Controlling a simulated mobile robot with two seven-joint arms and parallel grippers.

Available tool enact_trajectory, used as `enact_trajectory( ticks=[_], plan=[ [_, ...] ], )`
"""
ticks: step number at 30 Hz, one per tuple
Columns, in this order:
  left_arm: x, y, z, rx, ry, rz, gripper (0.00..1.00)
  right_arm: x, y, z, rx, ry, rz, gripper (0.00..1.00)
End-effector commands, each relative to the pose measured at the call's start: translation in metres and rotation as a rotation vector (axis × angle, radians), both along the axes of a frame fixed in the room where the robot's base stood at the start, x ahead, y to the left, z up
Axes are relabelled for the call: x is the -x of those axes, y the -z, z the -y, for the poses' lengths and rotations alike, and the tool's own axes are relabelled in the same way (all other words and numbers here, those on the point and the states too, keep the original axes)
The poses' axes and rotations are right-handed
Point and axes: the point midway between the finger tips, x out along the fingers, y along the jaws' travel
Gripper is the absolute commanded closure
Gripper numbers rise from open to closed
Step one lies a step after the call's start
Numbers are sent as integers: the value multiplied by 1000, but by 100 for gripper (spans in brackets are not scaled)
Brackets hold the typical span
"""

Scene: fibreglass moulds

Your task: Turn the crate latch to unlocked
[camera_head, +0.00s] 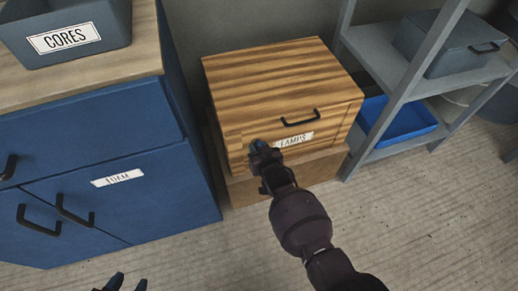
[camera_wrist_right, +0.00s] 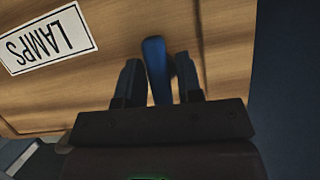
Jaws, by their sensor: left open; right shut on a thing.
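The wooden crate (camera_head: 265,75) has a striped grain, a black handle (camera_head: 300,118) and a LAMPS label (camera_head: 294,139) on its front. Its latch is a blue lever (camera_wrist_right: 155,68), seen in the right wrist view between my right fingers. My right gripper (camera_head: 262,152) is at the left part of the crate's front, shut on the lever; it also shows in the right wrist view (camera_wrist_right: 158,85). In the head view the gripper hides most of the latch. My left gripper (camera_head: 124,283) is open and empty at the bottom edge, its fingertips just showing.
The crate stands on a brown box (camera_head: 315,169). A blue cabinet (camera_head: 165,190) marked FOAM, with a grey CORES bin (camera_head: 75,45) on top, stands left. A grey shelf (camera_head: 400,85) with a blue tray (camera_head: 405,125) stands right. The floor in front is clear.

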Motion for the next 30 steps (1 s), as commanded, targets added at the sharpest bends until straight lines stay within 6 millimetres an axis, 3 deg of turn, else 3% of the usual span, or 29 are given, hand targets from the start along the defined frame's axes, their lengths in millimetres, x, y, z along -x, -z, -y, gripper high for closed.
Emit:
enact_trajectory(
  ticks=[22,23,24,30],
  plan=[
    [-2,-1,1,-1,4,6,57,0,0,0,82,0,28,90],
    [-2,-1,1,0,4,7,57,0,0,0,82,0,28,64],
    [-3,-1,1,0,4,7,57,0,0,0,82,0,28,58],
    [-3,-1,1,-1,5,9,57,0,0,0,81,0,27,55]
  ],
)
